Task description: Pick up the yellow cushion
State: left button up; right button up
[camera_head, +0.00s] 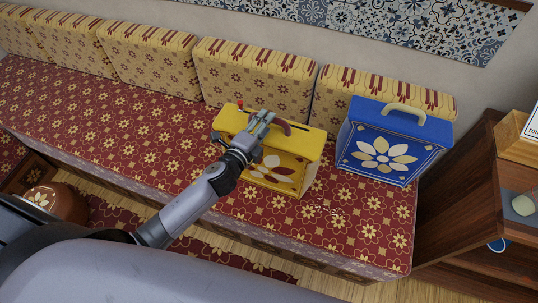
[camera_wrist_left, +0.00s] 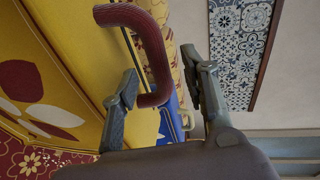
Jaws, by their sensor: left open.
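A yellow box-shaped case (camera_head: 305,143) with a petal motif and a dark red handle (camera_head: 282,126) stands on the patterned red bench seat. My left gripper (camera_head: 268,120) is at its top by the handle, its jaws open. In the left wrist view the handle (camera_wrist_left: 155,50) comes down between the two fingers (camera_wrist_left: 162,66), nearer the left one; I cannot tell whether it touches. Several yellowish patterned cushions (camera_head: 254,82) line the back of the bench. My right gripper does not show.
A blue case (camera_head: 385,150) with a beige handle stands right of the yellow one on the bench (camera_head: 290,215). A wooden cabinet (camera_head: 455,200) closes off the bench's right end. A brown round object (camera_head: 55,202) is at lower left. The seat's left part is clear.

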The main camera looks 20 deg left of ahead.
pick_arm(q)
jog(key=x, duration=0.4)
jog(key=shift+s+f, duration=0.1)
jog(key=shift+c, duration=0.5)
grip_shut()
dwell(0.4)
